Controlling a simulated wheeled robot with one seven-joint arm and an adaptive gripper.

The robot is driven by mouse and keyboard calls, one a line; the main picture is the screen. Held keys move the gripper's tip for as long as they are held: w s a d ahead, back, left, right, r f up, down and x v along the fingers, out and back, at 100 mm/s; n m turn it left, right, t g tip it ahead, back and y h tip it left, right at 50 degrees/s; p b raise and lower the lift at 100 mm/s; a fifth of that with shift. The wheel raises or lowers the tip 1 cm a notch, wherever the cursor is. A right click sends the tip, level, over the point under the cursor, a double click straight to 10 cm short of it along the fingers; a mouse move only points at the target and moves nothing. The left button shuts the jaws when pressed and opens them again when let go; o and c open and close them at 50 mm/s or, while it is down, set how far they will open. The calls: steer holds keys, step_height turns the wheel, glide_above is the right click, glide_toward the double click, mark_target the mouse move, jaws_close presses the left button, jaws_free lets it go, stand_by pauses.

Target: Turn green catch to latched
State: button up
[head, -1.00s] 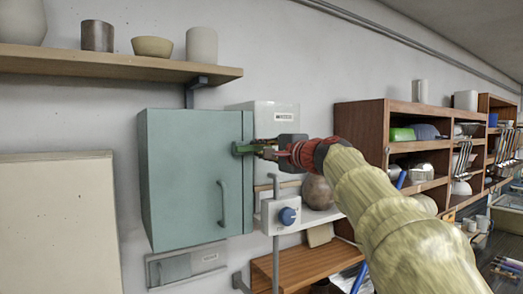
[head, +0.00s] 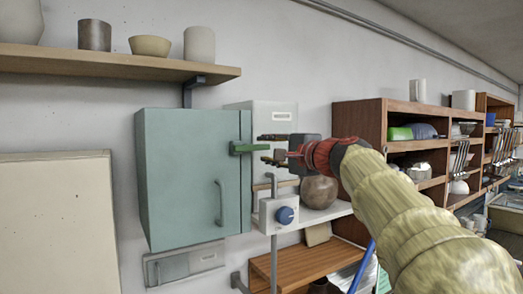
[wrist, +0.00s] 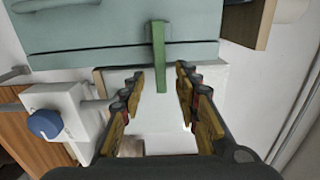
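The green catch (head: 249,148) is a short bar at the right edge of the teal cabinet (head: 180,175). It lies about level in the head view and its free end points right, past the door edge toward my gripper. In the wrist view the catch (wrist: 160,55) points from the cabinet (wrist: 110,25) into the space between my fingertips. My gripper (head: 272,149) is open, with one finger above and one below the level of the catch's free end. In the wrist view the fingers (wrist: 157,93) stand apart on either side of the catch, touching nothing.
A white box (head: 268,115) is behind the gripper. A control box with a blue knob (head: 285,215) and a round brown pot (head: 319,191) sit below. A wall shelf (head: 110,64) is above left and a wooden shelf unit (head: 360,125) is at right.

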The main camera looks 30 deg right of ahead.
steer(key=s, duration=0.7)
steer(key=shift+s, duration=0.25)
steer(key=shift+d, duration=0.1)
step_height(320, 180, down, 15)
steer(key=s+d+n+g, duration=0.1)
steer(key=n+g, duration=0.2)
steer(key=g, duration=0.1)
steer(key=s+a+f+n+g+b, duration=0.2)
steer(key=s+a+f+n+b, duration=0.3)
steer(key=f, duration=1.2)
steer(key=s+a+f+n+g+b, duration=0.3)
steer(key=s+a+f, duration=0.6)
steer(key=f, duration=0.8)
steer(key=s+a+f+n+g+b, duration=0.3)
steer(key=s+a+f+n+b, duration=0.3)
steer(key=f, duration=1)
steer(key=shift+s+a+f+n+h+b, duration=0.35)
steer(key=shift+s+a+b, duration=0.5)
steer(key=shift+s+b, duration=0.8)
